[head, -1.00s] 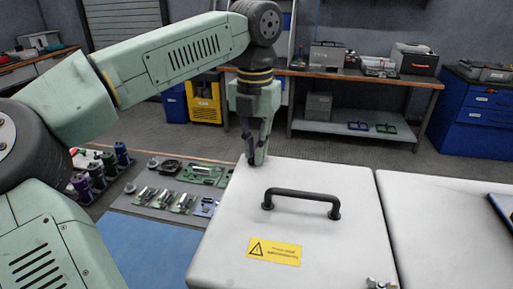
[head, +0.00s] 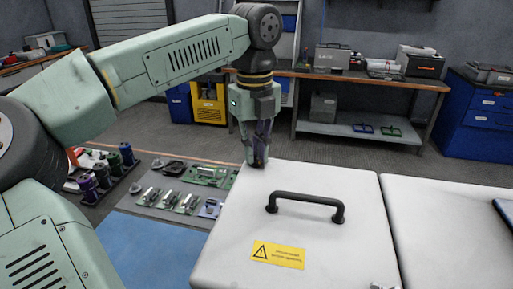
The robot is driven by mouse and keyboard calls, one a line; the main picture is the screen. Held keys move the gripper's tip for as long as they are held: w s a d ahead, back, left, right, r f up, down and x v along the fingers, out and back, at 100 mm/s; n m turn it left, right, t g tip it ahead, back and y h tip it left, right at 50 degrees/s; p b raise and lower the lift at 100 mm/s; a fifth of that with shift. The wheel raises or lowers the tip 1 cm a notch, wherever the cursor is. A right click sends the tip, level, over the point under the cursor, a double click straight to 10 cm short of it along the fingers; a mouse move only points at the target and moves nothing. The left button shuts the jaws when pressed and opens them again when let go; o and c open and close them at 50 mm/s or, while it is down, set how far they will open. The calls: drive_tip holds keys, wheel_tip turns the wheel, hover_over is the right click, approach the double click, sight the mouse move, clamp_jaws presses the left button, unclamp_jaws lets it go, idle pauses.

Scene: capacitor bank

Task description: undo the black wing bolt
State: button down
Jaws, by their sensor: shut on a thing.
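My gripper (head: 257,158) points straight down at the far left corner of the white cover (head: 230,235). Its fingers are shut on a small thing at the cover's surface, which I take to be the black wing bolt. The bolt itself is hidden by the fingertips, so I cannot see its wings or how far it sits in the cover.
A black bar handle (head: 306,201) and a yellow warning label (head: 277,254) are on the cover. A metal fastener (head: 380,286) shows at its near right corner. A second white panel (head: 450,230) adjoins on the right. Circuit boards (head: 182,201) and capacitors lie at left.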

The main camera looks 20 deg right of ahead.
drive_tip(key=n, duration=0.3)
drive_tip(key=shift+s+a+f+n, duration=0.1)
drive_tip(key=shift+a+f+n, duration=0.15)
drive_tip(key=shift+n, duration=0.15)
drive_tip(key=n, duration=0.3)
drive_tip(key=shift+s+a+n, duration=0.1)
drive_tip(key=shift+a+n, duration=0.05)
drive_tip(key=shift+n, duration=0.15)
drive_tip(key=shift+r, duration=0.15)
idle(0.6)
drive_tip(key=c, duration=1.8)
unclamp_jaws()
drive_tip(key=shift+r, duration=3.75)
